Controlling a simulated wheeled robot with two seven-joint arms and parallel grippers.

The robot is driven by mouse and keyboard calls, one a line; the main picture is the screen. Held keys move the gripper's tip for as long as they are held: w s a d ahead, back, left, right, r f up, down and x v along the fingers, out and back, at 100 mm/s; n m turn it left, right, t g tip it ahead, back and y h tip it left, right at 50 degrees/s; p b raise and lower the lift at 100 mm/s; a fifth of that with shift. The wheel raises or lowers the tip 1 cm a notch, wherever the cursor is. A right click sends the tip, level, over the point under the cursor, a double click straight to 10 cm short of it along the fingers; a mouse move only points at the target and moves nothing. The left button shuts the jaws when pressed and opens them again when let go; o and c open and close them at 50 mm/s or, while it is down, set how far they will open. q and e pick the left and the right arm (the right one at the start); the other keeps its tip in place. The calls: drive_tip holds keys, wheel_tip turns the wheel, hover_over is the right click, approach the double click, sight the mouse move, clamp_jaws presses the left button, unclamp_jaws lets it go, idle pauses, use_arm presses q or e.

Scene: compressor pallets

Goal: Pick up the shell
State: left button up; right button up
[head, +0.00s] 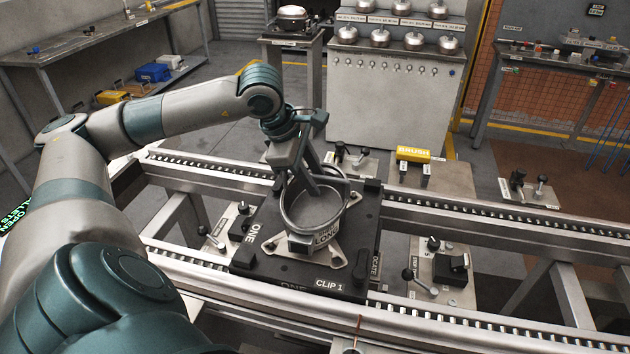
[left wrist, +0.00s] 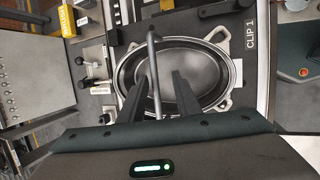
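The shell (head: 315,212) is a grey metal round pot with flanged feet. It sits upright on the black pallet (head: 345,285) marked ONE and CLIP 1. In the left wrist view the shell (left wrist: 205,72) shows from above, with a thin grey bar (left wrist: 152,50) across its opening. My left gripper (head: 318,184) is over the shell, its fingers pointing down to its opening. My right gripper is not in view.
The pallet rests on a roller conveyor (head: 470,222). A lever clamp (head: 420,282) and a black switch box (head: 452,268) stand at its right front. A yellow BRUSH block (head: 413,154) is behind. A cabinet (head: 390,100) with several metal domes stands further back.

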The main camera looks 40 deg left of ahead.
sight(322, 209)
use_arm(q)
drive_tip(key=shift+w+d+f+p, duration=0.1)
drive_tip(key=shift+w+f+p, duration=0.3)
drive_tip(key=shift+f+p, duration=0.1)
drive_tip(key=shift+p+x, duration=0.35)
drive_tip(key=shift+x, duration=0.85)
drive_tip(key=shift+w+f, duration=0.4)
drive_tip(key=shift+f, duration=0.15)
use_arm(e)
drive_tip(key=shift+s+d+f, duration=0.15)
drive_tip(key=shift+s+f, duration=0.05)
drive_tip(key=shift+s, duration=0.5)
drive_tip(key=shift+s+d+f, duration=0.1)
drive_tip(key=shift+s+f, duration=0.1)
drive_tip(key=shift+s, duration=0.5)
use_arm(q)
drive_tip(key=shift+c, duration=0.2)
clamp_jaws()
drive_tip(key=shift+w+r, duration=0.1)
drive_tip(key=shift+r, duration=0.05)
